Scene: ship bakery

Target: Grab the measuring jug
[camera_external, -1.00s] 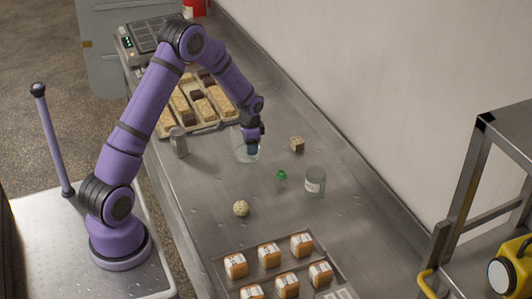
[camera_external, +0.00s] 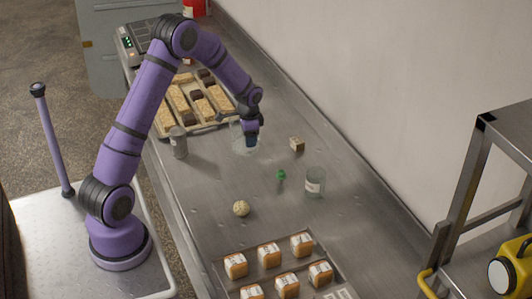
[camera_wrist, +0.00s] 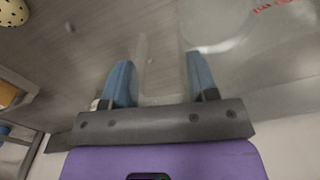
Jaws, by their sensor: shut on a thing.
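The measuring jug (camera_external: 238,147) is clear and see-through, standing at the middle of the steel counter in the outside view. In the wrist view the jug (camera_wrist: 240,70) fills the right side, with red print near the top right corner. My gripper (camera_external: 251,143) is at the jug's right side in the outside view. In the wrist view my gripper (camera_wrist: 160,82) has its two blue fingers on either side of a clear upright part of the jug, and is shut on it. The exact contact is hard to see through the clear wall. Whether the base touches the counter is unclear.
A shaker (camera_external: 179,143) stands left of the jug, near a tray of bars (camera_external: 207,127). A small wooden block (camera_external: 297,144), a green-topped item (camera_external: 281,175), a glass container (camera_external: 315,183) and a speckled ball (camera_external: 241,208) lie to the right and front. A loaf tray (camera_external: 217,267) is nearest.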

